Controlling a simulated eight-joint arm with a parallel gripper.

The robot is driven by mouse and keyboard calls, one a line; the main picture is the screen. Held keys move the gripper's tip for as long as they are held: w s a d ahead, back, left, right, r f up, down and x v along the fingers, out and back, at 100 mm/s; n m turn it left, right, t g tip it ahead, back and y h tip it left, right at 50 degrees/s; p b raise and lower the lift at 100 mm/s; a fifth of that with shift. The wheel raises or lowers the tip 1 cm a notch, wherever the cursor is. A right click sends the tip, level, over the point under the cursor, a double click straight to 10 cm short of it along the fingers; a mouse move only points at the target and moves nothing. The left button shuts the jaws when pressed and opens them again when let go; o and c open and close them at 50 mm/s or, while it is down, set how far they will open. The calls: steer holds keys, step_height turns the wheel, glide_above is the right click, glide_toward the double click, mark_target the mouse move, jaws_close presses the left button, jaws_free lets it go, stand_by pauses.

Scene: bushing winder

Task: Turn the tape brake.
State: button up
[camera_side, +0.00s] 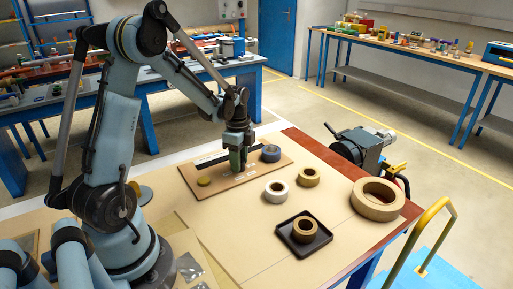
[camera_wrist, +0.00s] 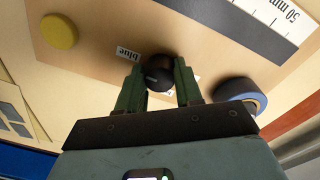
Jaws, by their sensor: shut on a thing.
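The black round knob (camera_wrist: 159,72), which I take to be the tape brake, sits on a tan board (camera_side: 236,178) between my gripper's two green fingers (camera_wrist: 158,82) in the wrist view. My gripper (camera_side: 237,163) is shut on it and points down at the board in the side view, where the fingers hide the knob.
A blue-and-dark roll (camera_side: 270,153) stands close right of my gripper. Tape rolls (camera_side: 277,191) and a large brown ring (camera_side: 378,198) stand on the table. A black tray (camera_side: 304,238) holds a roll. A scale strip marked 50 mm (camera_wrist: 255,25) crosses the board.

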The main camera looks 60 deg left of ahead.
steer(key=o, duration=1)
steer(key=shift+o, duration=0.2)
step_height(320, 180, up, 12)
steer(key=shift+w, duration=0.15)
steer(key=s+d+n+t, duration=0.3)
steer(key=d+n, duration=0.2)
steer(key=d, duration=0.4)
steer(key=s+d+n+t, duration=0.2)
steer(key=d+n+t, duration=0.2)
steer(key=d, duration=0.6)
steer(key=shift+s+r+n+t, duration=0.3)
steer(key=shift+s+n, duration=0.1)
steer(key=shift+n, duration=0.8)
